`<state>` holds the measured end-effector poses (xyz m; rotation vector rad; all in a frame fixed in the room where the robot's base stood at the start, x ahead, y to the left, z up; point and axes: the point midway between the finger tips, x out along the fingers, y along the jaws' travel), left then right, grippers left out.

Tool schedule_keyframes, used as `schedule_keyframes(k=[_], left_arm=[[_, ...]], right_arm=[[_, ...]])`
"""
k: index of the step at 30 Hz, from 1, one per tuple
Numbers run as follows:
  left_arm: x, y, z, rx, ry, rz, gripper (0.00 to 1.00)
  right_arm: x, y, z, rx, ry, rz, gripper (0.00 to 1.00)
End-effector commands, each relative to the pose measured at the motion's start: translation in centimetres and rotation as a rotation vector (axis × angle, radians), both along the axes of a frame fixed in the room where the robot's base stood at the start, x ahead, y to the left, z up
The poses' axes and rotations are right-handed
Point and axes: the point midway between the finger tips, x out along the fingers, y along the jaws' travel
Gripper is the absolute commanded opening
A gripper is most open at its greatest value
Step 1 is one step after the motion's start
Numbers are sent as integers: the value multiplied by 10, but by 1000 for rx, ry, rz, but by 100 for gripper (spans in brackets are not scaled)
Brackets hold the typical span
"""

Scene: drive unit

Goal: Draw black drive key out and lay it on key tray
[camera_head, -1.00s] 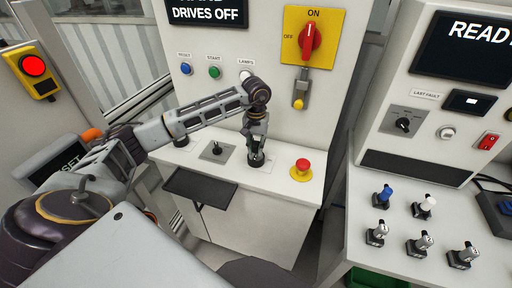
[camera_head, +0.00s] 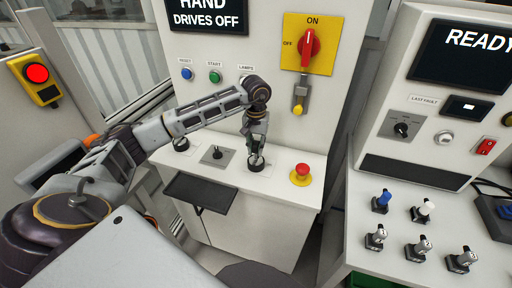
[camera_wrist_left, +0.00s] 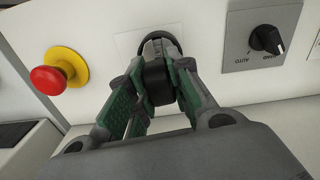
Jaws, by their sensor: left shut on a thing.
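My left gripper (camera_head: 257,152) reaches down to the sloped desk of the middle cabinet. In the left wrist view its green-padded fingers (camera_wrist_left: 155,95) are shut on the black drive key (camera_wrist_left: 157,82). Behind the key is a dark round lock (camera_wrist_left: 162,42) on a pale plate; the lock also shows under the fingers in the head view (camera_head: 256,165). The fingers hide where key and lock meet, so I cannot tell how far the key sits in. The dark, flat key tray (camera_head: 200,193) juts from the cabinet front, left of and below the gripper, with nothing visible on it. My right gripper is not in view.
A red emergency button (camera_head: 302,170) on a yellow base stands right of the gripper. A selector switch (camera_head: 216,154) and another dark round fitting (camera_head: 181,144) lie to its left. The right-hand console (camera_head: 400,250) carries several small knobbed pieces. Above the desk is a red main switch (camera_head: 309,45).

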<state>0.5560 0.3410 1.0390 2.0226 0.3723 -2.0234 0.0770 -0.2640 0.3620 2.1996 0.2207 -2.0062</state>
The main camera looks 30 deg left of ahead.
Motion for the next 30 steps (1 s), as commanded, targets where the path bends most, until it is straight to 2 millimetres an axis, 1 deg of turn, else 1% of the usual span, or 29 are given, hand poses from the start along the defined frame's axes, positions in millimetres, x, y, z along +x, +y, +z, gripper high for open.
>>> schedule_keyframes(k=[18,30], left_arm=[[0,0,15,0,-1,0,0],[0,0,16,0,-1,0,0]], right_arm=[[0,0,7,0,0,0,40],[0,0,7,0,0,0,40]])
